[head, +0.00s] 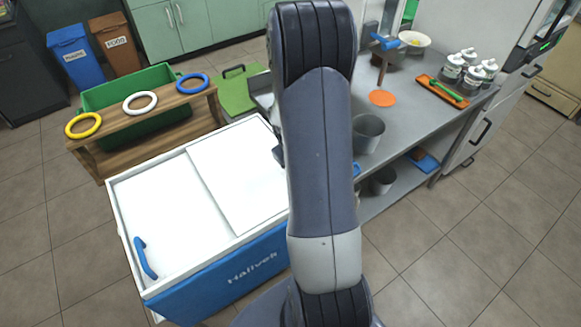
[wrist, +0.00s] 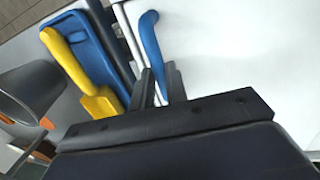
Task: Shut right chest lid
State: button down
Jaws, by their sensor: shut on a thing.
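The white chest (head: 118,215) with a blue front stands left of centre in the head view. Its right lid (head: 235,170) is a white panel reaching toward the chest's right end; my arm hides its near right part. The left lid (head: 165,220) is flat white with a blue handle (head: 145,258) at its left end. In the wrist view, my gripper (wrist: 160,82) is shut on another blue handle (wrist: 151,38), which stands on the white right lid (wrist: 235,50) near its edge. A narrow dark line shows beside that edge. My arm hides most of the gripper in the head view.
A wooden rack (head: 150,125) with yellow, white and blue rings stands behind the chest. A grey counter (head: 405,125) with a metal pot (head: 368,132) is close on the right. In the wrist view, a yellow-handled tool (wrist: 75,70) lies near the gripper. Floor in front is clear.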

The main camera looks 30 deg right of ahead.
jog(key=shift+d+r, duration=0.1)
jog(key=shift+d, duration=0.05)
jog(key=c, duration=1.4)
grip_release()
jog(key=shift+d, duration=0.15)
notch_tip(320, 180, up, 10)
jog(key=a, duration=0.2)
jog(key=shift+r+b, duration=0.25)
jog(key=shift+b, duration=0.1)
jog(key=shift+a, duration=0.1)
